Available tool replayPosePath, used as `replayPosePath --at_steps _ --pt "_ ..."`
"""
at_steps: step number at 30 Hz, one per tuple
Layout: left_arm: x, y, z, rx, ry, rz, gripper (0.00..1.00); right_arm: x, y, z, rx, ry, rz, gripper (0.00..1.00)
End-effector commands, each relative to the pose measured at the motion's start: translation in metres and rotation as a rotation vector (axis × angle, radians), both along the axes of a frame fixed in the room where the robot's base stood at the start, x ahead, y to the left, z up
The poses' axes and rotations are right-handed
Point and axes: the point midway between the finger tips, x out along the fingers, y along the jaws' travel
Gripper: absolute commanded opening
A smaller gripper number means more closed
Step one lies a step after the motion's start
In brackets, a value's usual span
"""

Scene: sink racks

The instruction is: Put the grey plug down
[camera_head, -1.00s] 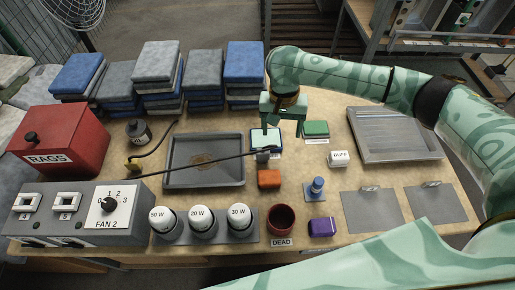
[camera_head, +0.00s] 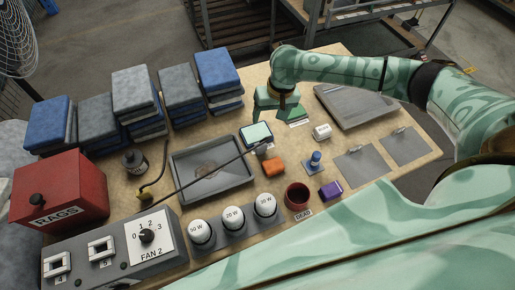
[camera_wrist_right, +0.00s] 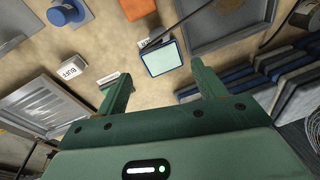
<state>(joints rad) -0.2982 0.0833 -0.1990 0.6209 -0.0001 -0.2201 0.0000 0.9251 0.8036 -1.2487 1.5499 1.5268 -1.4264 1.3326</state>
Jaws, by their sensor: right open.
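The grey plug (camera_head: 264,149) lies on the table at the end of a long black cord, at the near edge of a small blue-framed panel (camera_head: 256,134) with a pale face. In the right wrist view the plug (camera_wrist_right: 144,43) is small and partly blends with the cord. My right gripper (camera_head: 277,112) is open and empty, above the table beyond the plug and apart from it. Its two fingers (camera_wrist_right: 161,74) are spread in the wrist view, with bare table and the panel showing between and past them. My left gripper is not in view.
An orange block (camera_head: 274,167) sits just in front of the plug. A grey tray (camera_head: 185,186) lies left, under the cord. A green-topped pad (camera_head: 298,114) and a white labelled block (camera_head: 322,132) lie right. Folded cloth stacks (camera_head: 180,90) stand behind left.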

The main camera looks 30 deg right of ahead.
Motion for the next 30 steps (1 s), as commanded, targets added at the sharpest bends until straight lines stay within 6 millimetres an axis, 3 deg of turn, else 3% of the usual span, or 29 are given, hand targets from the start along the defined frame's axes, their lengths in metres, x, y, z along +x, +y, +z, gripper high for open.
replayPosePath --at_steps 5,15,25,30 --pt "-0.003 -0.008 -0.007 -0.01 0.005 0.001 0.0 0.002 0.002 -0.014 0.002 -0.003 0.022 0.69" --pt "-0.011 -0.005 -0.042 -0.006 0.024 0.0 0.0 0.011 0.012 -0.094 0.001 -0.001 0.021 0.69" --pt "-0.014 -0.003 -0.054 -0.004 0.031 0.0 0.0 0.014 0.015 -0.12 0.002 -0.002 0.021 0.69" --pt "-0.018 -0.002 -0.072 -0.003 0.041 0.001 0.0 0.016 0.017 -0.15 0.001 -0.001 0.021 0.69"
